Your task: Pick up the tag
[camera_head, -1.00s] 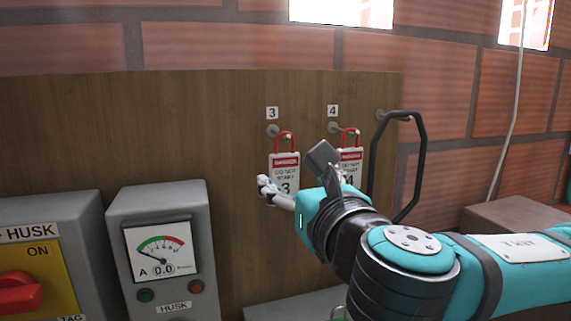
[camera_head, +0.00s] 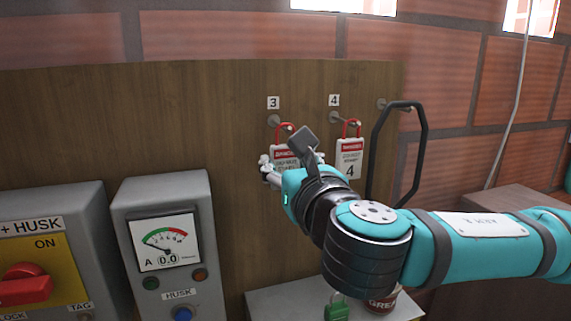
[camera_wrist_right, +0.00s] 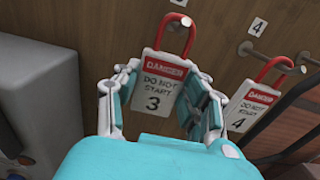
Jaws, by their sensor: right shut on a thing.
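The white tag numbered 3 (camera_head: 284,154), with a red DANGER band and a red loop, is at the peg under label 3, partly hidden by my right gripper (camera_head: 292,161). In the right wrist view, tag 3 (camera_wrist_right: 160,92) sits between the two fingers of my right gripper (camera_wrist_right: 163,73), which is shut on it. Its loop (camera_wrist_right: 175,33) is at the peg; I cannot tell whether it bears on it. Tag 4 (camera_head: 350,157) hangs from its own peg just to the right. My left gripper is not in view.
A black handle-shaped loop (camera_head: 376,155) hangs right of tag 4. Below, a grey surface (camera_head: 290,299) carries a green padlock (camera_head: 337,312) and a can (camera_head: 383,302). A grey meter box (camera_head: 163,245) and a yellow switch panel (camera_head: 42,278) stand at the left.

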